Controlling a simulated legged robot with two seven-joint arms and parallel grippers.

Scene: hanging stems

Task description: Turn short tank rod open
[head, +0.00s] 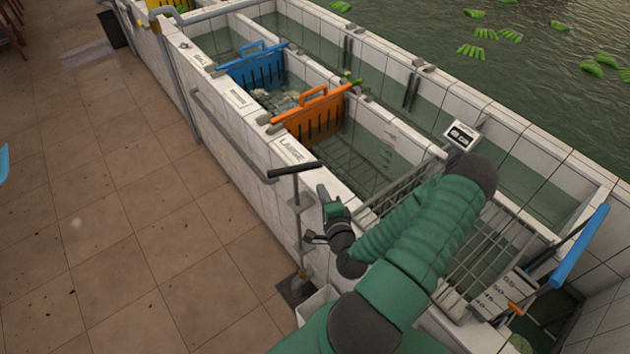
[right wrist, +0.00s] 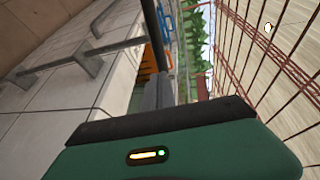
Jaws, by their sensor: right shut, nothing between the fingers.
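A short upright grey rod with a black T-handle (head: 294,171) stands on the floor against the tiled tank wall in the head view. I take it for the tank rod. Its foot sits on a dark plate by the wall. My right gripper (head: 314,226) is just right of the rod, below its handle. It is shut and empty; whether it touches the rod I cannot tell. In the right wrist view, a dark bar with a grey post (right wrist: 80,62) shows at the upper left. My left gripper is not in view.
A grey rail (head: 225,135) follows the wall. Metal grating (head: 480,245) lies right of my arm.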

